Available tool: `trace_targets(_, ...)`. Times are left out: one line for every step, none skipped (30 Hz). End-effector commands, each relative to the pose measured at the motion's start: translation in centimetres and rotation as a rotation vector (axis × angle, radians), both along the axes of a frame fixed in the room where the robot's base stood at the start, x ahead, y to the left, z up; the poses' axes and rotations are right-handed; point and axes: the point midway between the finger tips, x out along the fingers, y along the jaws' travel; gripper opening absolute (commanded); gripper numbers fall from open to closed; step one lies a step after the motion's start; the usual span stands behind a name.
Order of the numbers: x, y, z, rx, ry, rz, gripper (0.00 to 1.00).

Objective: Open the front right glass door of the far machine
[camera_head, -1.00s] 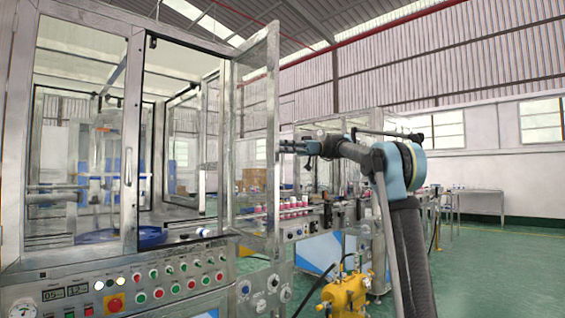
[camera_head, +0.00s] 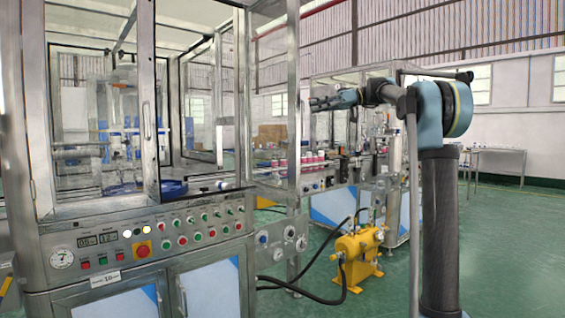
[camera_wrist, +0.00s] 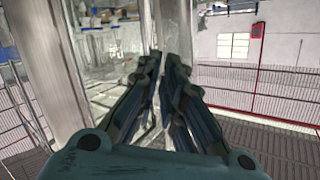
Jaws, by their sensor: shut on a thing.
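The machine (camera_head: 140,225) with the control panel stands at the left in the head view. Its front right glass door (camera_head: 270,110) stands swung out towards me, and the front opening (camera_head: 195,50) beside it is uncovered. My gripper (camera_head: 314,103) is at the door's outer upright edge (camera_head: 293,150), at mid height. In the wrist view, my gripper (camera_wrist: 165,62) has its dark fingers close together on the silver door frame (camera_wrist: 175,25). The exact contact is hidden between the fingers. The front left door (camera_head: 120,100) is closed, with a vertical handle.
A yellow pump unit (camera_head: 358,255) with black hoses stands on the green floor right of the machine. A second machine (camera_head: 335,200) with a line of cans stands behind the door. Green floor in front of the pump is free.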

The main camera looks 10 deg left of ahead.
Motion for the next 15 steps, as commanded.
trace_targets(-0.4, -1.4, -1.0, -0.056, 0.036, -0.059, 0.00)
trace_targets(-0.6, -2.0, -1.8, -0.092, 0.059, -0.089, 0.00)
trace_targets(-1.1, -2.7, -2.8, -0.134, 0.086, -0.123, 0.00)
trace_targets(-1.6, -3.1, -3.6, -0.166, 0.105, -0.148, 0.00)
trace_targets(-2.1, -3.6, -4.4, -0.195, 0.123, -0.170, 0.00)
trace_targets(-2.8, -4.0, -5.5, -0.232, 0.145, -0.194, 0.00)
trace_targets(-3.5, -4.3, -6.3, -0.258, 0.159, -0.212, 0.00)
trace_targets(-4.1, -4.6, -7.1, -0.284, 0.173, -0.229, 0.00)
trace_targets(-5.0, -5.0, -8.2, -0.318, 0.192, -0.250, 0.00)
trace_targets(-5.7, -5.3, -9.1, -0.345, 0.207, -0.266, 0.00)
trace_targets(-6.3, -5.7, -9.9, -0.370, 0.218, -0.282, 0.00)
trace_targets(-7.2, -6.1, -11.1, -0.402, 0.236, -0.305, 0.00)
trace_targets(-8.0, -6.4, -12.0, -0.427, 0.250, -0.322, 0.00)
trace_targets(-8.7, -6.8, -12.9, -0.452, 0.261, -0.339, 0.00)
trace_targets(-9.6, -7.3, -14.1, -0.484, 0.276, -0.363, 0.00)
